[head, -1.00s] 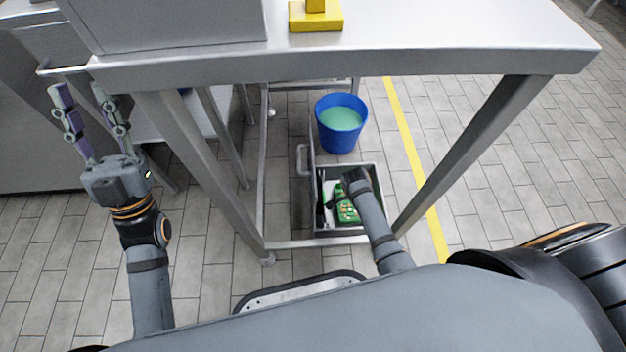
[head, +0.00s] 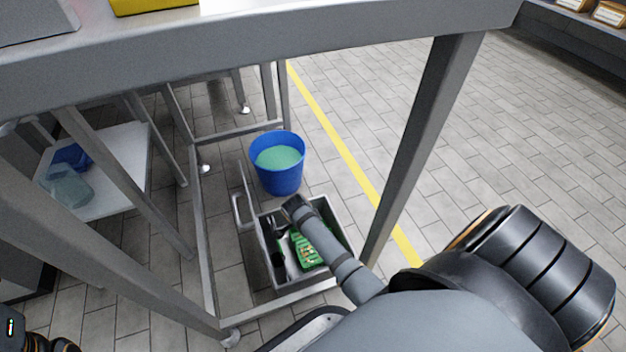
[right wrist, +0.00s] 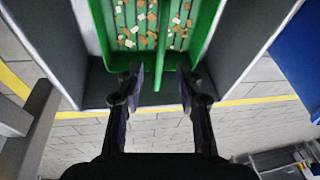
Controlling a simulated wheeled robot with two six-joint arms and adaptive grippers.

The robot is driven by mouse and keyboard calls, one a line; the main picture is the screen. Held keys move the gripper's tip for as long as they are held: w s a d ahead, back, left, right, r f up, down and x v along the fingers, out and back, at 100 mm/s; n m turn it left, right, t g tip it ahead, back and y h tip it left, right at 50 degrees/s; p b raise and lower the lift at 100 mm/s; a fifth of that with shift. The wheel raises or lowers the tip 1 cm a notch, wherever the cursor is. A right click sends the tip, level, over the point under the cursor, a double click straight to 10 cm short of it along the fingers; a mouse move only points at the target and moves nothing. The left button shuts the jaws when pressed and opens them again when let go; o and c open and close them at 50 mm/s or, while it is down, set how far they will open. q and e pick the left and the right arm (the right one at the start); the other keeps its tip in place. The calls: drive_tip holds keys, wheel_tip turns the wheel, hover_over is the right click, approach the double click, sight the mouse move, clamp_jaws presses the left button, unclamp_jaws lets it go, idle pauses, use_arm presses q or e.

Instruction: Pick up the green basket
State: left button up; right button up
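The green basket (head: 307,250) sits inside a grey bin (head: 345,238) on the floor under the table, partly hidden by my right arm in the head view. The right wrist view shows its green wall (right wrist: 205,28) and small brown and white pieces inside it. My right gripper (right wrist: 160,82) is open. Its fingers are apart at the basket's near edge, with a thin green bar of the basket between them. I cannot tell whether they touch it. My left gripper's body shows only at the bottom-left edge of the head view; its fingers are out of frame.
A blue bucket (head: 278,178) with light green contents stands just behind the bin. The metal table (head: 300,45) and its legs frame the bin. A lower shelf (head: 125,165) is at left. Open tiled floor with a yellow line lies to the right.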

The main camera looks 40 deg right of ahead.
drive_tip(key=b+x, duration=0.4)
drive_tip(key=x, duration=0.1)
drive_tip(key=shift+a+f, duration=0.1)
drive_tip(key=shift+r, duration=0.2)
drive_tip(key=shift+f+p, duration=0.25)
drive_tip(key=shift+p, duration=0.15)
clamp_jaws()
idle(0.3)
